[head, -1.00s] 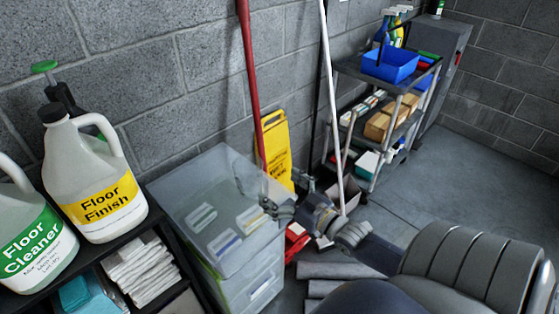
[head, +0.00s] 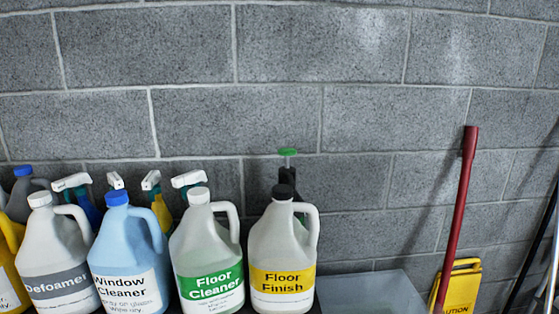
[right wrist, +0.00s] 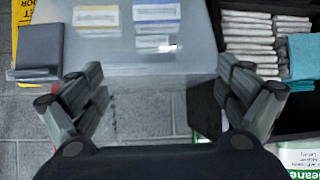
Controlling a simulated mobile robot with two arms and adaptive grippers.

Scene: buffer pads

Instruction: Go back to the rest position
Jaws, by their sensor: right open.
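In the right wrist view my right gripper (right wrist: 160,85) is open, its two fingers spread wide with nothing between them. It is over the near edge of a pale translucent bin (right wrist: 200,50). Several small white packs with blue or yellow labels (right wrist: 157,13) show in or through the bin. Part of the bin's top (head: 372,292) shows at the bottom of the head view. Neither gripper shows in the head view, and my left gripper is in neither current view.
Jugs including Floor Finish (head: 283,255) and Floor Cleaner (head: 207,255) line the head view's bottom left. A red pole (head: 458,215) and yellow caution sign (head: 465,285) stand right. The right wrist view shows folded white cloths (right wrist: 250,40), teal cloth (right wrist: 303,60) and a dark flat block (right wrist: 40,50).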

